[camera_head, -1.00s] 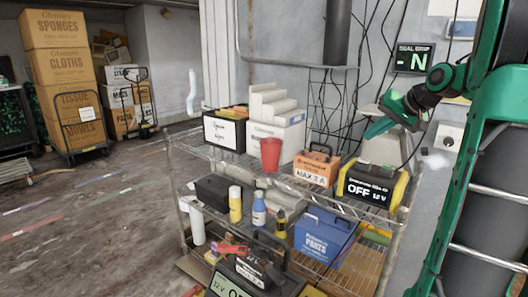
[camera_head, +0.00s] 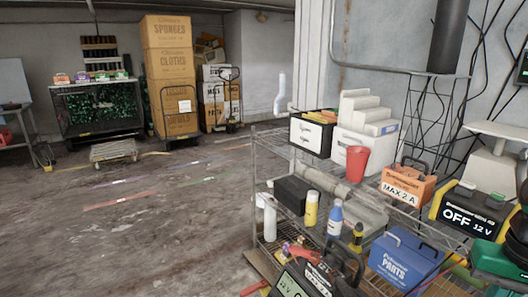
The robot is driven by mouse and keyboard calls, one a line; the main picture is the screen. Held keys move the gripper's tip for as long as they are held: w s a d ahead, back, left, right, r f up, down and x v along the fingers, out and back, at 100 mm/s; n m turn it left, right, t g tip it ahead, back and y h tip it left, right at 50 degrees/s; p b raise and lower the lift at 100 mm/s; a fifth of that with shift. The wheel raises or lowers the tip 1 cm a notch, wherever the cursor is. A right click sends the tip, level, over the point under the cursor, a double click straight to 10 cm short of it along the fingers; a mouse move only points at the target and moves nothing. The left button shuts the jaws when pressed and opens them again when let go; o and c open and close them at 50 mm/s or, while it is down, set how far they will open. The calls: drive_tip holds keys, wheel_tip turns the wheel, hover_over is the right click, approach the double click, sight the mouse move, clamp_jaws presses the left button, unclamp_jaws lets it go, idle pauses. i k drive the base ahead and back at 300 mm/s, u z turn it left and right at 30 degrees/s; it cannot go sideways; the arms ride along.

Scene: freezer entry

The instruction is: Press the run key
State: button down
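I cannot make out a run key in the view. A yellow and black unit (camera_head: 470,214) marked "OFF 12 V" sits on the top shelf of the wire rack at the right. An orange unit (camera_head: 406,186) marked "MAX 2 A" stands to its left. Another dark unit with a "12 V" display (camera_head: 293,284) is low at the bottom, partly cut off by the frame. My gripper's fingers cannot be made out there.
The wire rack (camera_head: 262,190) fills the right foreground, with a red cup (camera_head: 356,163), bottles and a blue parts box (camera_head: 402,262). Stacked cartons (camera_head: 168,75) and a green-filled cage (camera_head: 98,108) stand at the back. The floor on the left is mostly open.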

sight(499, 197)
drive_tip(key=z, duration=0.85)
drive_tip(key=k, duration=0.6)
drive_tip(key=z, duration=0.15)
drive_tip(key=i, duration=0.5)
